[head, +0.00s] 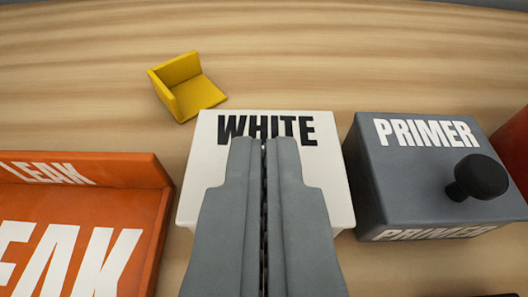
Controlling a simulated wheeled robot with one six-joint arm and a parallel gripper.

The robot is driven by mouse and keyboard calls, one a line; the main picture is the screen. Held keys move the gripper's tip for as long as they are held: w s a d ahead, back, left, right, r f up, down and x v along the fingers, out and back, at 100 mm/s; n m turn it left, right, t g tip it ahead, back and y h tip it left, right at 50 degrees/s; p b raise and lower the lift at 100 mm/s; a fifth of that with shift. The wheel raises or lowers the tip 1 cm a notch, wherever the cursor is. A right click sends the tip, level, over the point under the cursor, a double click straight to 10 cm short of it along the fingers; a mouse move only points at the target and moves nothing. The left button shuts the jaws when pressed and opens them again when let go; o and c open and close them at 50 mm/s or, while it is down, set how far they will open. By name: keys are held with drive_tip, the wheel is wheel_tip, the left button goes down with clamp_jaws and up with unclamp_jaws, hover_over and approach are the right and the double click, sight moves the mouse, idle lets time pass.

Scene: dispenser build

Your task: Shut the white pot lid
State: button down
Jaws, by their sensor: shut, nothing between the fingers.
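The white pot (332,187) is a white box marked WHITE on its upper face, in the middle of the head view. My gripper (264,142) is shut and empty, with its fingertips over that face just below the lettering. I cannot tell whether the fingertips touch it. The face looks flat, and I see no gap or raised lid. The fingers hide the middle and front of the pot, including any knob or hinge there.
A grey PRIMER box (400,165) with a black knob (477,178) stands close on the right, a red object (515,145) beyond it. An orange LEAK tray (150,172) is at left. A yellow corner piece (190,90) lies behind. The wooden table (330,60) is clear at the back.

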drive_tip(key=shift+s+f, duration=0.25)
drive_tip(key=shift+f, duration=0.35)
drive_tip(key=shift+s+f, duration=0.2)
drive_tip(key=shift+f, duration=0.35)
drive_tip(key=s+r, duration=0.3)
drive_tip(key=s, duration=0.1)
drive_tip(key=shift+r, duration=0.4)
drive_tip(key=s, duration=1.2)
drive_tip(key=s+r+t, duration=0.1)
drive_tip(key=s+r, duration=0.5)
drive_tip(key=r, duration=0.4)
drive_tip(key=s+r+t, duration=0.2)
drive_tip(key=s+r, duration=0.5)
drive_tip(key=r, duration=0.4)
drive_tip(key=shift+s+a+r, duration=0.2)
drive_tip(key=shift+a+r, duration=0.05)
drive_tip(key=shift+r, duration=0.05)
